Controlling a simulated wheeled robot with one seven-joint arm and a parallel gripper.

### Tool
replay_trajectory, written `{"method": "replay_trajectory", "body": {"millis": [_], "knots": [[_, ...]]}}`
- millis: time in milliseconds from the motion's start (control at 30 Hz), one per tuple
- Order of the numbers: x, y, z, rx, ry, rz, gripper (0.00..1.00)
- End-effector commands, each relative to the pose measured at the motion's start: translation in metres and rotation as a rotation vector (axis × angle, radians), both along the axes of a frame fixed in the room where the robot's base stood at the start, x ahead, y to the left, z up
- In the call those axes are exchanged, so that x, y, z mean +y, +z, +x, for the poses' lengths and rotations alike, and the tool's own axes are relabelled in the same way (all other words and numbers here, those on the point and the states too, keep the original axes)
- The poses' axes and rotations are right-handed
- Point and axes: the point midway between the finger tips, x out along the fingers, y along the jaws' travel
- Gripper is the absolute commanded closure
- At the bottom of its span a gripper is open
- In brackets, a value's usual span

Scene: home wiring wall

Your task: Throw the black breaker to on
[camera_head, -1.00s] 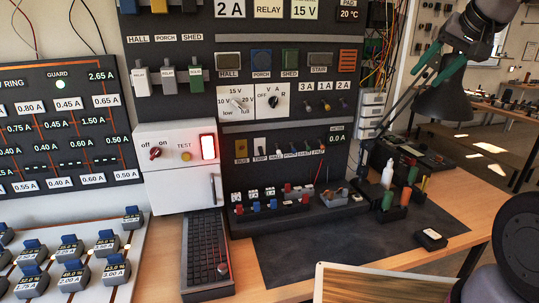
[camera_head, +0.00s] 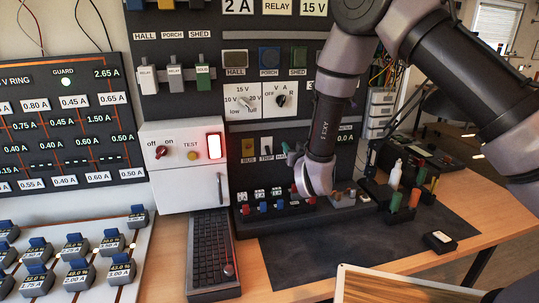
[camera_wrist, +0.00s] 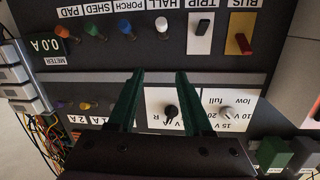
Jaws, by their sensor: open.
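The panel's lettering is upside down in the wrist view. A small dark lever (camera_wrist: 203,27) sits on a white plate labelled TRIP; it looks like the black breaker, but I cannot tell its on or off position. Beside it, a red lever (camera_wrist: 243,43) sits on a yellow plate labelled BUS. My gripper (camera_wrist: 156,76) is open and empty, its two green fingers apart in front of the panel. The TRIP plate is beyond the fingertips, up and to the right. In the head view, my arm hides most of the gripper and part of the breaker row.
Several coloured knobs (camera_wrist: 126,31) labelled HALL, PORCH, SHED and PAD line the same row. A black selector dial (camera_wrist: 171,111) shows between the fingers. A white box with a red lit switch (camera_head: 214,146) stands left of the panel. Small blocks and tools clutter the bench (camera_head: 475,225) below.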

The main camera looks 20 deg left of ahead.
Motion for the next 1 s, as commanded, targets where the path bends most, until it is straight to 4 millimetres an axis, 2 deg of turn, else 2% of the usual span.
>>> {"method": "replay_trajectory", "body": {"millis": [33, 100, 233, 333, 467, 800, 1000], "knots": [[0.012, -0.020, -0.015, -0.031, 0.030, -0.024, 0.50], [0.023, -0.035, -0.030, -0.075, 0.063, -0.044, 0.50], [0.034, -0.052, -0.048, -0.125, 0.102, -0.065, 0.50], [0.039, -0.056, -0.050, -0.140, 0.112, -0.070, 0.50], [0.047, -0.056, -0.037, -0.143, 0.111, -0.067, 0.50], [0.080, -0.055, 0.017, -0.142, 0.112, -0.068, 0.50], [0.091, -0.055, 0.036, -0.142, 0.112, -0.069, 0.50]]}}
